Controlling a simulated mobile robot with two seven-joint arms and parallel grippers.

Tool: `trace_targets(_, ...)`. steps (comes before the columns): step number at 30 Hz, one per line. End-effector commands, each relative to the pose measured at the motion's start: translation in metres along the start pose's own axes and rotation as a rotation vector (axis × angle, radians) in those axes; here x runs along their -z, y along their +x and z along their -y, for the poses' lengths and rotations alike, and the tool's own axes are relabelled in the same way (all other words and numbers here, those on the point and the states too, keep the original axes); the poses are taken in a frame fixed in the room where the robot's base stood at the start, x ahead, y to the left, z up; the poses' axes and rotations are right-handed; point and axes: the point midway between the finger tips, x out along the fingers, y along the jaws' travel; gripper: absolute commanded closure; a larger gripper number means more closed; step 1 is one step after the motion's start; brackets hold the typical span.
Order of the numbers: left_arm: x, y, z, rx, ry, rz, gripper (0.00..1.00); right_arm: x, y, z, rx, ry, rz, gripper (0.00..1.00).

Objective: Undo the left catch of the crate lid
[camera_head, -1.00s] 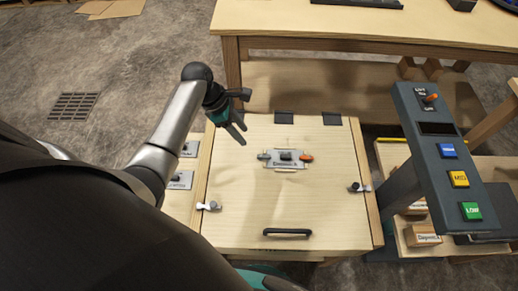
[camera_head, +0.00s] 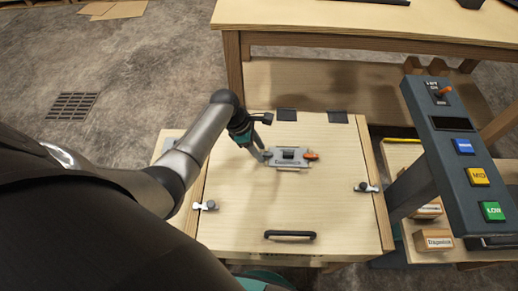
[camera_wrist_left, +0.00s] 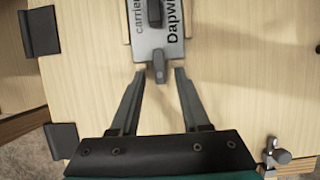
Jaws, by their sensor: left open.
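The crate lid (camera_head: 245,222) is a pale wooden panel. Its left catch (camera_head: 206,205) is a small silver fitting at the left edge, also seen at lower right in the left wrist view (camera_wrist_left: 277,153). A similar right catch (camera_head: 367,187) sits at the right edge. My left gripper (camera_head: 263,157) is open over the lid, well beyond the left catch. In the left wrist view its fingertips (camera_wrist_left: 160,72) lie either side of the grey tab (camera_wrist_left: 159,69) of a labelled plate (camera_head: 289,163), with gaps showing. My right gripper is not seen.
The plate has an orange tab (camera_head: 311,156) on its right. A black handle (camera_head: 290,235) is at the lid's near edge, and dark hinges (camera_head: 287,115) at the far edge. A button console (camera_head: 463,160) stands right; a wooden table (camera_head: 370,25) stands behind.

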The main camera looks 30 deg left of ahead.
Motion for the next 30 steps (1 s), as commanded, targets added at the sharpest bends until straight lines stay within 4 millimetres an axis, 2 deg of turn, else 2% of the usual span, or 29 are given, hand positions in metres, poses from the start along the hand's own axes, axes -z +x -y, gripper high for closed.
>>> trace_targets(2, -0.0002, -0.0001, 0.0, 0.0, 0.0, 0.0, 0.58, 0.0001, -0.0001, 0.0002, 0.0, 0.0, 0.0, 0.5)
trace_targets(13, 0.0, -0.0002, 0.0002, 0.001, 0.0, 0.0, 1.0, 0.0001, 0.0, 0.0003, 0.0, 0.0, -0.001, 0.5)
trace_targets(30, 0.0002, -0.0001, 0.0005, 0.009, 0.014, 0.0, 1.0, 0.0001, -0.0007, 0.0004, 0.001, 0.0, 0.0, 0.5)
